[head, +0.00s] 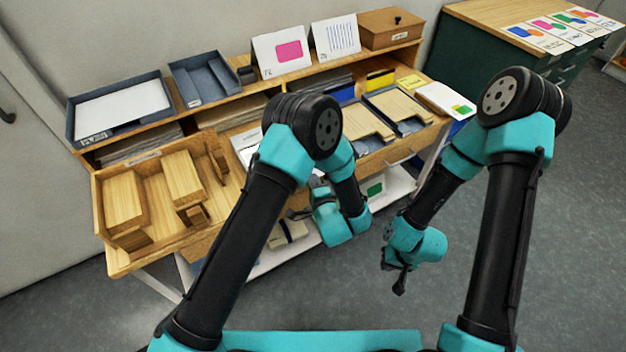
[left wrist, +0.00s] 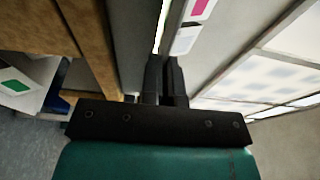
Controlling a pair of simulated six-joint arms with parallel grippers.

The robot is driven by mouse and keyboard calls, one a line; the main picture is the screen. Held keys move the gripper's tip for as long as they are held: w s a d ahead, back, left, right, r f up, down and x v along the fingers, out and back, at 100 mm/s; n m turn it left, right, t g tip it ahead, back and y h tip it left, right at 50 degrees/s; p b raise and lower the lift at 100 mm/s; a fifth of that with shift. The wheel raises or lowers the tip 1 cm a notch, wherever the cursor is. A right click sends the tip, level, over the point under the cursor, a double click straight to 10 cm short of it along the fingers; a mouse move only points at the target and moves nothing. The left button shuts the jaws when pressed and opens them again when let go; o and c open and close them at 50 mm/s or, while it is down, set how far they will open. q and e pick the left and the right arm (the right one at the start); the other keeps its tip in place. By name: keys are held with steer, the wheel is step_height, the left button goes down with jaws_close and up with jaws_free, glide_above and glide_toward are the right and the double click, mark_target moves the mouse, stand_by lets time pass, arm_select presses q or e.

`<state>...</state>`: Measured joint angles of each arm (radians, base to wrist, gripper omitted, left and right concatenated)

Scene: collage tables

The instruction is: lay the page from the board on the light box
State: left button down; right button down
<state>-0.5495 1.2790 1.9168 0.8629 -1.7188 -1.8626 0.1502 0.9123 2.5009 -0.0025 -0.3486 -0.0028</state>
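In the head view my left gripper (head: 297,213) is low at the front of the desk, partly hidden by its own arm. In the left wrist view its two dark fingers (left wrist: 165,85) are close together. A thin pale strip, which looks like the page (left wrist: 162,27) seen edge-on, runs into the narrow gap between them. My right gripper (head: 397,280) hangs over the floor in front of the desk, apart from everything; its finger opening is unclear. I cannot pick out the board or the light box with certainty; my left arm covers the desk's middle.
A pink-marked card (head: 282,50) and a lined card (head: 337,38) lean on the top shelf beside grey trays (head: 205,78) and a wooden box (head: 390,28). A wooden divided tray (head: 112,250) is at left. A green cabinet (head: 470,55) stands at right. Floor between is clear.

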arm_select(q)
steer(key=c, duration=1.3)
jaws_free()
steer(key=shift+v, duration=3.8)
